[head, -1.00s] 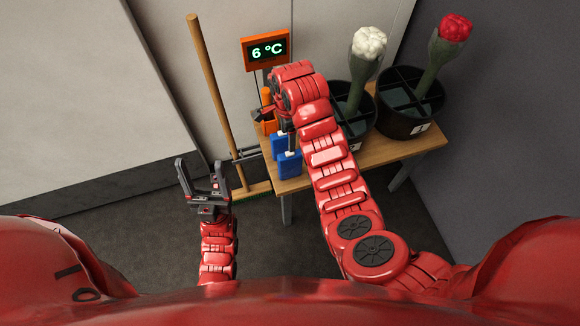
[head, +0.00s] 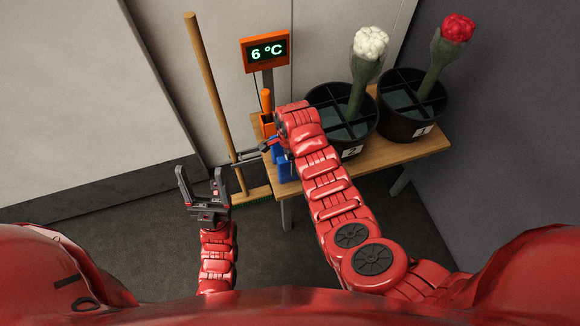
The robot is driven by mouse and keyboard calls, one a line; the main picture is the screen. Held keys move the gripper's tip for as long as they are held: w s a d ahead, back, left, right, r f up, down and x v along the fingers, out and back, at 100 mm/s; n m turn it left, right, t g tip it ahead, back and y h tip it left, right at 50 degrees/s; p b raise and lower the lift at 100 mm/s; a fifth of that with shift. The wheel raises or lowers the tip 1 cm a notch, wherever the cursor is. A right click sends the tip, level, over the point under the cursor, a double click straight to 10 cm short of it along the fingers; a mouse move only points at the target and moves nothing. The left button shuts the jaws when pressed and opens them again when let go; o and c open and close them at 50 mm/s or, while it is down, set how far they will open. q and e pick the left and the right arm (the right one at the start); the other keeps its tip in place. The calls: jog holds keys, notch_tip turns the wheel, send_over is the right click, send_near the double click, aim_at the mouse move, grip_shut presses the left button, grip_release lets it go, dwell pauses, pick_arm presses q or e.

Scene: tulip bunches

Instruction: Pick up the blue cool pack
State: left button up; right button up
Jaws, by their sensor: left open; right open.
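Blue cool-pack shapes (head: 284,171) are at the left end of the wooden table in the head view, largely hidden behind my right arm and gripper. I cannot clearly separate one pack from another. My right gripper (head: 270,147) is open, low at the table's left end, right by the blue shapes. Its fingers are partly hidden, and I cannot tell whether they touch or surround a pack. My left gripper (head: 201,180) is open and empty, fingers pointing up the picture, to the left of the table and apart from it.
An orange 6 °C display (head: 266,51) stands behind an orange item (head: 266,118) on the table (head: 392,153). Two black divided buckets hold a white tulip bunch (head: 364,65) and a red tulip bunch (head: 440,62). A broom (head: 213,100) leans left. Floor at left is clear.

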jog(key=shift+f, duration=0.45)
grip_shut()
